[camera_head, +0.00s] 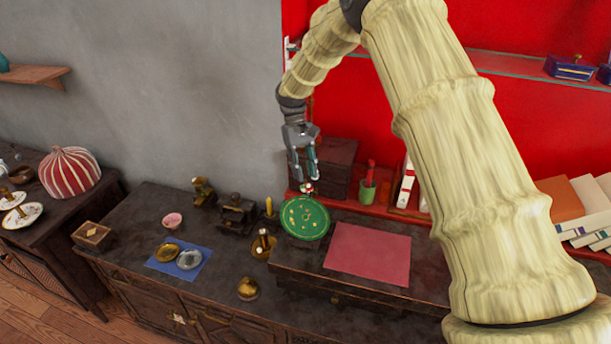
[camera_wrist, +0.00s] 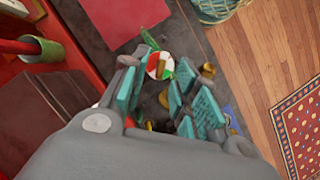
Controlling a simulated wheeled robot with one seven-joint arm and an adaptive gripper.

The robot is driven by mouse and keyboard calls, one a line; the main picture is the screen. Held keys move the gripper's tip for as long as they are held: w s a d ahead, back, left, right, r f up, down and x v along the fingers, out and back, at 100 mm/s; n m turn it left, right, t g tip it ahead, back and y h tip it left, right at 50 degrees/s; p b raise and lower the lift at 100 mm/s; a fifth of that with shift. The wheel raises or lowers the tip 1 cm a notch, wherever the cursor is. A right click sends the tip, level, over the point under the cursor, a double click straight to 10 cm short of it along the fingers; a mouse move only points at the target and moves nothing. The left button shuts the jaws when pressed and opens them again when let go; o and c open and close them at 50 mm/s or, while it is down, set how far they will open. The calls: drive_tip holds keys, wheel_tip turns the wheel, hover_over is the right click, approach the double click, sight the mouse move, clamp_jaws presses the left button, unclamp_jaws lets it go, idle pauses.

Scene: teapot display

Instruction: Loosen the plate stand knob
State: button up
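A green plate (camera_head: 305,217) with gold marks stands tilted in the middle of the dark cabinet in the head view. A small red and white knob (camera_head: 308,188) shows at its top edge. My gripper (camera_head: 305,176) points down just above the knob, its fingers apart. In the wrist view, a round red, white and green knob (camera_wrist: 160,66) lies between and beyond the teal finger pads of my gripper (camera_wrist: 153,82). The fingers look open and empty; I cannot tell whether they touch the knob. A thin green edge (camera_wrist: 149,40) beside it may be the plate.
A candlestick (camera_head: 263,245) stands left of the plate, and a red mat (camera_head: 368,254) lies to its right. A dark box (camera_head: 328,166) and a green cup (camera_head: 367,192) stand behind. A blue mat (camera_head: 180,258) holds two small dishes.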

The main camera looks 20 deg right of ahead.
drive_tip(key=v, duration=1)
drive_tip(key=shift+d, duration=0.1)
